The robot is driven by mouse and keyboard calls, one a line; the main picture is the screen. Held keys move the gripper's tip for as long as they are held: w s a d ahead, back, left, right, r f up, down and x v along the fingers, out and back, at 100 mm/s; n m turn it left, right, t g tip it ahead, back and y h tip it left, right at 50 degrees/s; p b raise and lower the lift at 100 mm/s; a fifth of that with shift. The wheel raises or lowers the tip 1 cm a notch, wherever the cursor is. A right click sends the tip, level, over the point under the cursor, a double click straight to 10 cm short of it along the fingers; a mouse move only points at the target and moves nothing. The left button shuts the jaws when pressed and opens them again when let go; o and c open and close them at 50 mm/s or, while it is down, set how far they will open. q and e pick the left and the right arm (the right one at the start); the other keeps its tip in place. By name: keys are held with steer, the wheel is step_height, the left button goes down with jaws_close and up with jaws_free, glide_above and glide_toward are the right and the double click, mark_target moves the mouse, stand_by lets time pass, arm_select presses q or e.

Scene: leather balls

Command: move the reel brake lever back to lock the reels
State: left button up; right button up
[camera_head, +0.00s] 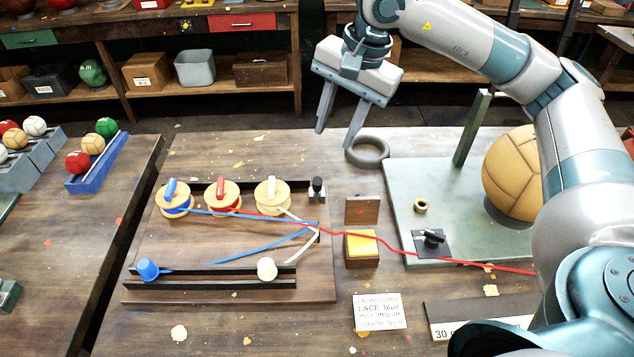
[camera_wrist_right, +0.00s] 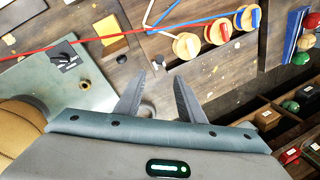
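Three wooden reels, blue (camera_head: 175,198), red (camera_head: 223,196) and white (camera_head: 271,195), stand in a row on a dark wooden board (camera_head: 185,240). A small black lever-like fitting (camera_head: 317,188) sits at the right end of the rail behind the reels; I take it for the reel brake lever, and its exact position is hard to tell. My right gripper (camera_head: 336,138) is open and empty, above and behind this fitting, apart from it. In the right wrist view the spread fingers (camera_wrist_right: 161,77) point toward the reels (camera_wrist_right: 218,33). My left gripper is not in view.
A grey ring (camera_head: 367,151) lies near the right gripper. A green plate (camera_head: 400,190) carries a tan ball (camera_head: 515,172) and another black lever (camera_head: 431,238). A red lace (camera_head: 400,249) crosses past a box with a yellow pad (camera_head: 361,246). Balls in trays (camera_head: 98,165) stand left.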

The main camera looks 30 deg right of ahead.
steer(key=f, duration=0.2)
steer(key=p, duration=0.5)
glide_toward(317, 190)
steer(key=x, duration=0.7)
steer(key=shift+w+a+r, duration=0.1)
steer(key=shift+w+r, duration=0.05)
steer(key=shift+w, duration=0.1)
steer(key=shift+w+a+f, duration=0.1)
steer(key=shift+f, duration=0.5)
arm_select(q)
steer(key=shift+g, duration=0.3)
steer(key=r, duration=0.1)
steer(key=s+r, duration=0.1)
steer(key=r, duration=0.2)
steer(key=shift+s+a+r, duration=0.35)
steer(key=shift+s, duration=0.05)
arm_select(e)
steer(key=shift+c, duration=0.4)
jaws_close()
